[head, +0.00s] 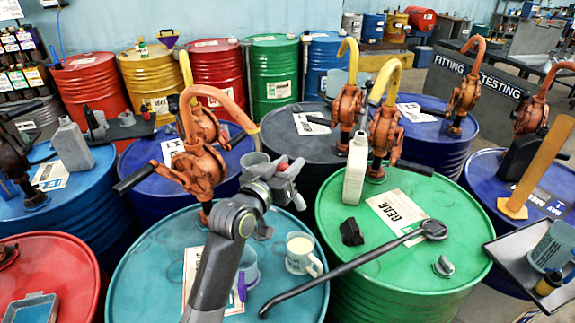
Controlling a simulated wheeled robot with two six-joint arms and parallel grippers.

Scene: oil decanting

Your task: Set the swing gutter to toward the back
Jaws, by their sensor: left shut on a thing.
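My left gripper (287,178) is at the end of my grey arm, above the teal drum (140,270) and right of its orange pump (197,165). It is shut on a small grey part, mostly hidden by the jaws; I cannot tell whether this is the swing gutter. A tan, board-like piece (541,165) slants up from the blue drum at the far right; I cannot tell whether it is the gutter either. My right gripper is not in view.
A white mug (302,255) stands on the teal drum below the gripper. The green drum (340,235) to the right carries a white bottle (355,170), a long dark wrench-like tool (350,265) and another orange pump (385,130). Drums crowd closely all around.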

